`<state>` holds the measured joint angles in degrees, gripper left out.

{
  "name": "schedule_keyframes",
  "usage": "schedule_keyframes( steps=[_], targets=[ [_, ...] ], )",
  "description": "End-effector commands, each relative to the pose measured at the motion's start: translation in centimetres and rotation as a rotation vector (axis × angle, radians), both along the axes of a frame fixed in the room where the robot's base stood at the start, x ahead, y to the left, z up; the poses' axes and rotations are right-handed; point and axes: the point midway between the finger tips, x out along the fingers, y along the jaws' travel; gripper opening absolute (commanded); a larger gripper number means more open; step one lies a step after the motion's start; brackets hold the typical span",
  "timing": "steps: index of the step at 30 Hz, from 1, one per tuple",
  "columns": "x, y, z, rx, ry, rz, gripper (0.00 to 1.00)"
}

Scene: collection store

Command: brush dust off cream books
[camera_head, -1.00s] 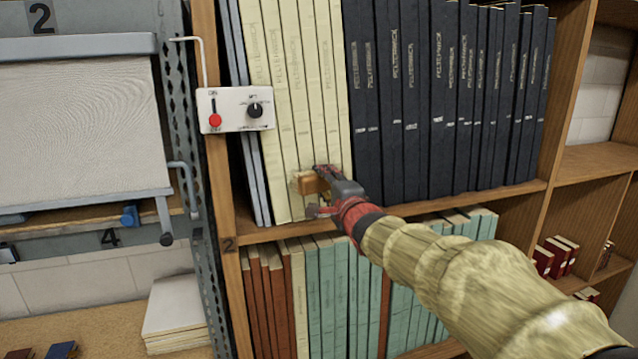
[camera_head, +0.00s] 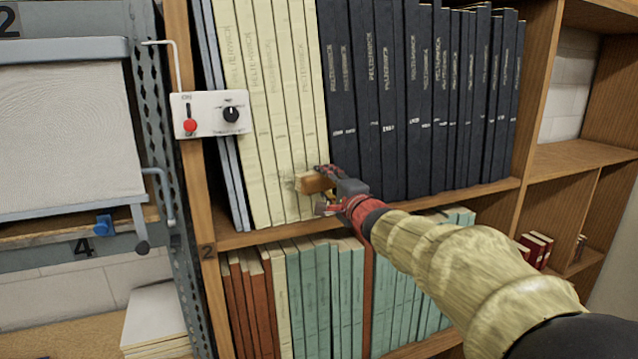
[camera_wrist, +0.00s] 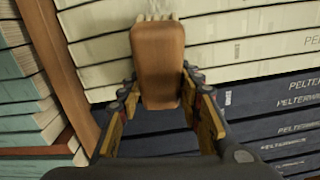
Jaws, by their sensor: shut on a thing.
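The cream books (camera_head: 272,110) stand upright as a row of tall spines on the upper shelf, left of the dark blue books. My gripper (camera_head: 328,188) is shut on a wooden-handled brush (camera_head: 316,183) at the lower right end of the cream spines. In the wrist view the brush's brown handle (camera_wrist: 158,62) lies between the two fingers of my gripper (camera_wrist: 160,98). Its pale bristles (camera_wrist: 154,14) point at the cream spines (camera_wrist: 235,35) and seem to meet them. Exact contact is hard to tell.
Dark blue books (camera_head: 420,100) fill the shelf to the right. Green and brown books (camera_head: 320,290) stand below the shelf board (camera_head: 270,233). A white control box (camera_head: 212,114) with a red knob juts out at the left upright. Right compartments are mostly empty.

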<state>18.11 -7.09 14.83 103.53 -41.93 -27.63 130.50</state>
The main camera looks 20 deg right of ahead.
Motion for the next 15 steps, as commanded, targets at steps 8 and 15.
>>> schedule_keyframes(
  steps=[8,15],
  targets=[
    [0.1,-1.4,0.1,-0.001,-0.001,-0.002,0.0],
    [0.1,-3.2,0.1,0.001,-0.001,-0.002,0.0]
  ],
)
